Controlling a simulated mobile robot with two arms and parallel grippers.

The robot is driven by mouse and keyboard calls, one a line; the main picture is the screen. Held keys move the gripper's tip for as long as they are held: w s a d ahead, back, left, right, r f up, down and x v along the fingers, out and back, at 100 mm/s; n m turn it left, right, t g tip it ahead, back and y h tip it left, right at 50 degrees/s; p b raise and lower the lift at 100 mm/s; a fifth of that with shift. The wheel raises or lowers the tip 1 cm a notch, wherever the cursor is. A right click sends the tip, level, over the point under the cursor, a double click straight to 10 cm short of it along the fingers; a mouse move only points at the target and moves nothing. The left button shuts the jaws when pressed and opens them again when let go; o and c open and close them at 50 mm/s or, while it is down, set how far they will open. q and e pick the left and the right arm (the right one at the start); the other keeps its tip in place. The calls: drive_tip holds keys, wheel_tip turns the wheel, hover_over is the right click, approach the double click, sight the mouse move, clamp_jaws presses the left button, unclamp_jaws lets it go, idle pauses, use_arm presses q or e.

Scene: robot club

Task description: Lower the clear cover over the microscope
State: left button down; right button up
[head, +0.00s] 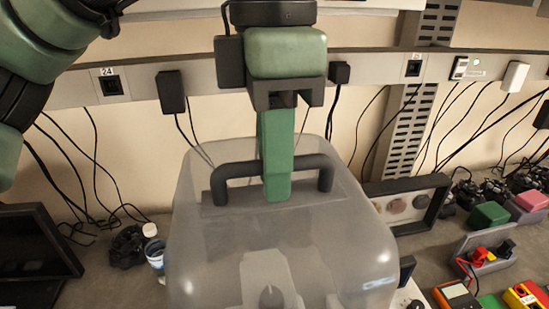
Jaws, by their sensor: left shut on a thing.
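The clear cover (320,230) is a translucent box with a dark handle (240,170) on its top, in the lower middle of the head view. My left gripper (277,180) comes down from above and is shut on the handle. Through the cover's front wall I see a pale, blurred shape with a dark knob, the microscope (268,275). The cover's lower edge is out of the frame, so I cannot tell how high it is above the bench. My right gripper is not in view.
A dark screen (35,245) and a small bottle (153,245) stand left of the cover. Cables hang from the wall rail (205,75).

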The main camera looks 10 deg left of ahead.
sight(274, 216)
use_arm(q)
drive_tip(key=shift+f+b, duration=2.3)
drive_tip(key=shift+f, duration=1)
wheel_tip(274, 216, down, 8)
drive_tip(key=b, duration=0.6)
drive_tip(key=shift+s, duration=0.1)
drive_tip(key=shift+f+b, duration=2.6)
drive_tip(key=shift+f, duration=0.3)
drive_tip(key=shift+s+f, duration=0.1)
